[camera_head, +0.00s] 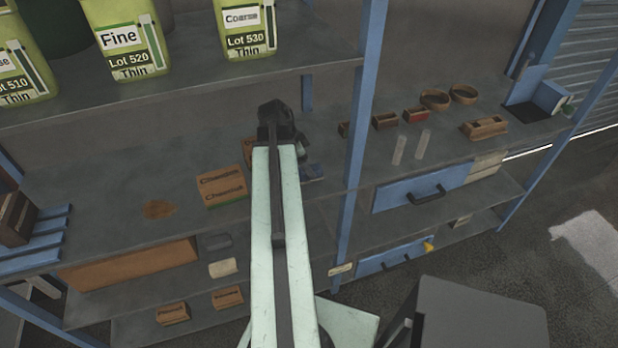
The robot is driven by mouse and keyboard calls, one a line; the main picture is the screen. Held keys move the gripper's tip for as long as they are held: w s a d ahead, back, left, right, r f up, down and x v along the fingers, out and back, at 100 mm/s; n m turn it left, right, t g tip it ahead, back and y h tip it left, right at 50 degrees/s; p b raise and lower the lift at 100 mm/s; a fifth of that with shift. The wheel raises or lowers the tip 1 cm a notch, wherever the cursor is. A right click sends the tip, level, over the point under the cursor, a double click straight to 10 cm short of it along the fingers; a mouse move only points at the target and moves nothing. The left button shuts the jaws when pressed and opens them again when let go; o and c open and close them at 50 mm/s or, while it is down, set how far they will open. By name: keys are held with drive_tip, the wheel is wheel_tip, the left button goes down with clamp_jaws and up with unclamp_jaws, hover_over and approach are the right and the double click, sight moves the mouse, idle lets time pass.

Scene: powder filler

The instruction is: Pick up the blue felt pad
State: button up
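A small dark blue flat piece (313,172), which looks like the blue felt pad, lies on the middle shelf just right of my arm. Its left part is hidden behind the arm. My gripper (277,118) is the dark end of the pale green arm, over the back of the middle shelf and up and left of the blue piece in the picture. Its fingers cannot be made out, so I cannot tell whether it is open or holds anything.
Cardboard boxes (222,186) stand left of my arm. A blue upright post (358,120) rises to the right. Labelled green containers (128,40) stand on the upper shelf. Two clear tubes (399,150) and small wooden boxes stand beyond the post.

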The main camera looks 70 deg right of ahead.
drive_tip(key=b+x, duration=0.2)
drive_tip(key=x, duration=0.2)
drive_tip(key=shift+f+b, duration=0.1)
drive_tip(key=shift+b, duration=0.25)
drive_tip(key=shift+r, duration=0.2)
clamp_jaws()
drive_tip(key=shift+r+p, duration=0.1)
drive_tip(key=shift+p, duration=0.2)
wheel_tip(320, 180, up, 10)
drive_tip(key=p, duration=1)
